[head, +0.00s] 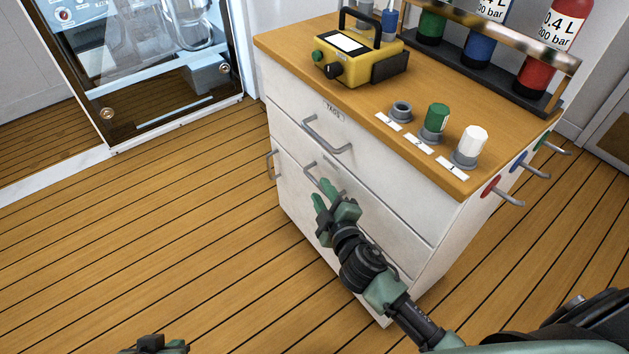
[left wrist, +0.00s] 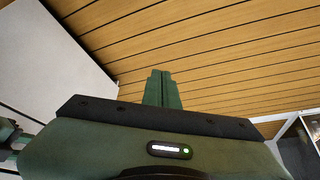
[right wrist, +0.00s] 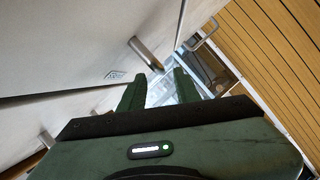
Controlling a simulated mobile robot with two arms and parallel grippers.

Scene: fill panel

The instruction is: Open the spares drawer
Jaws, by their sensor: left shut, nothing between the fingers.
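The white cabinet (head: 400,190) has stacked drawers with grey bar handles. The top drawer's label seems to read TAGS; I cannot read a spares label. The second drawer's handle (head: 313,178) is partly hidden by my right gripper (head: 325,192). All visible drawer fronts look shut. My right gripper is open and empty, right at that handle in the head view. In the right wrist view, a bar handle (right wrist: 146,53) lies past the fingertips (right wrist: 155,82); contact is unclear. My left gripper (head: 155,343) is low at the bottom edge; its fingers (left wrist: 163,75) are together and empty over the floor.
On the cabinet top (head: 290,42) stand a yellow device (head: 358,62), a green knob (head: 437,118), a white knob (head: 471,141) and racked bottles. Coloured levers (head: 505,196) stick out of its right side. A glass-fronted unit (head: 150,60) stands back left. The wooden floor (head: 150,230) is clear.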

